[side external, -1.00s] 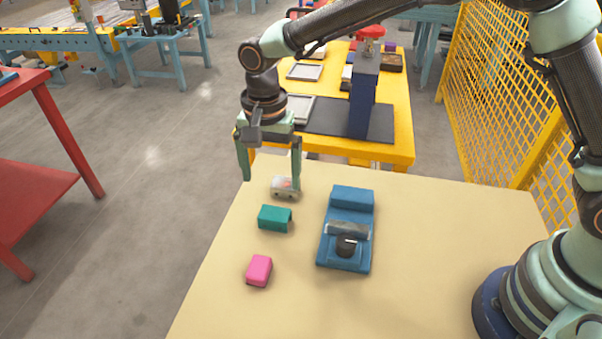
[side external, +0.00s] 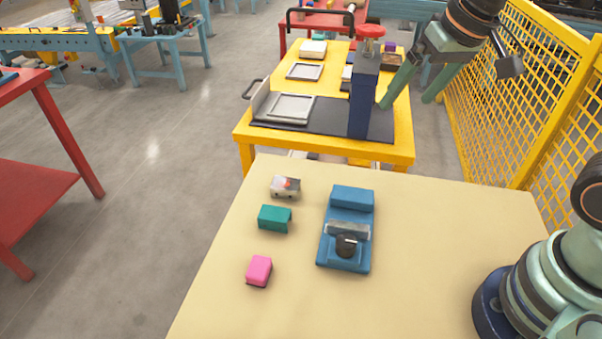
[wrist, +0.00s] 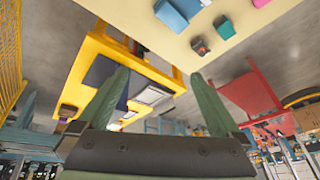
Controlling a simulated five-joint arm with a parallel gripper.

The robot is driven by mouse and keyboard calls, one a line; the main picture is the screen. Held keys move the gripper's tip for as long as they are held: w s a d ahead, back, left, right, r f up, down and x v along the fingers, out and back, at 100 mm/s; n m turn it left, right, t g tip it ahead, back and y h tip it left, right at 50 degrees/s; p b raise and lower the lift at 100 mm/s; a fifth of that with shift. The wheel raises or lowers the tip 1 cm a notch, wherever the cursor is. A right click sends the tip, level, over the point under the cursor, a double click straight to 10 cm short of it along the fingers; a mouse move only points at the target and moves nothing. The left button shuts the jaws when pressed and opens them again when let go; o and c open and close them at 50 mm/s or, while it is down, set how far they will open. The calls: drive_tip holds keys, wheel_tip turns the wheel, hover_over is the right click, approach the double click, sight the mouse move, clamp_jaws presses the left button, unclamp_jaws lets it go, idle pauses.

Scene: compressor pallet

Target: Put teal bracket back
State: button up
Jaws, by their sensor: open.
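The teal bracket (side external: 275,218) sits on the near tan table, between a grey-white block with a reddish top (side external: 286,186) and a pink block (side external: 259,270). A blue fixture (side external: 345,252) with a grey bar and a dark round knob lies to its right. My gripper (side external: 407,102) is raised at the upper right, well away from the bracket, with its fingers apart and nothing between them. In the wrist view, my gripper (wrist: 160,75) shows spread fingers, and the teal bracket (wrist: 224,27) is small near the top edge.
A yellow table (side external: 405,148) stands behind, with grey trays (side external: 290,108) and a dark blue post (side external: 362,100) topped in red. A yellow mesh fence (side external: 490,110) runs along the right.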

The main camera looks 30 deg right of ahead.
drive_tip(key=shift+n+t, duration=0.5)
drive_tip(key=shift+n, duration=0.4)
drive_tip(key=s+d, duration=0.1)
drive_tip(key=s, duration=0.1)
drive_tip(key=s+d, duration=0.1)
drive_tip(key=d, duration=0.1)
drive_tip(key=shift+s+d+f, duration=0.1)
drive_tip(key=shift+s+f, duration=0.25)
drive_tip(key=shift+f, duration=0.05)
